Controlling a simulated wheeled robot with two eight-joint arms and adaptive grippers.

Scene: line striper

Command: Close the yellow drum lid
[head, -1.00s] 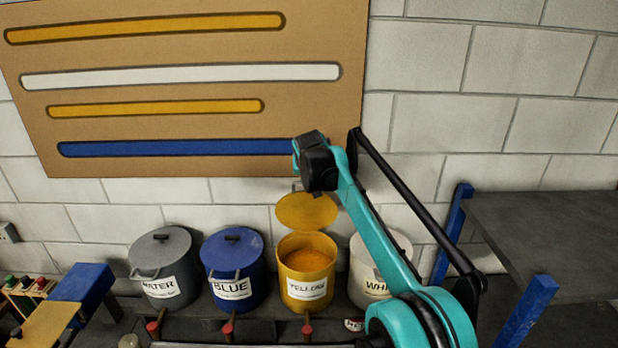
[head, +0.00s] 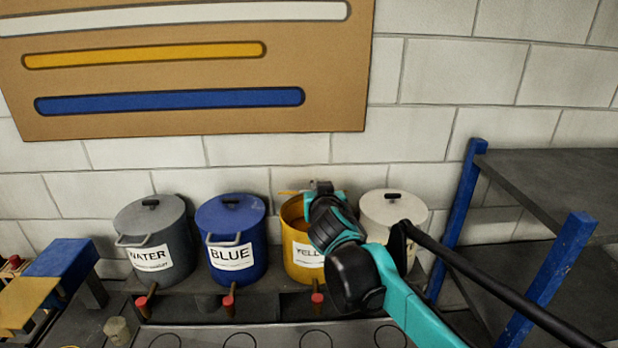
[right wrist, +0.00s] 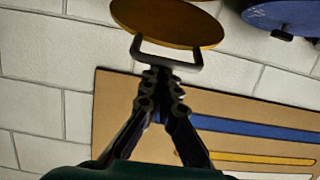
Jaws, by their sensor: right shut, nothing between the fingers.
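The yellow drum (head: 299,255) stands between the blue and white drums, partly covered by my right arm. Its yellow lid is raised, and only a thin edge (head: 288,193) shows in the head view. The right wrist view shows the lid (right wrist: 168,20) as a tilted disc with a grey U-shaped handle (right wrist: 190,67). My right gripper (right wrist: 163,76) is shut and empty, its fingertips right at the handle's bar. I cannot tell whether they touch. In the head view my right arm reaches over the yellow drum. My left gripper is not in view.
The grey water drum (head: 150,222), blue drum (head: 231,235) and white drum (head: 394,207) have lids on. A brick wall and a striped board (head: 190,120) stand behind. A dark shelf with blue posts (head: 545,280) is at the right. Red-tipped taps stick out in front.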

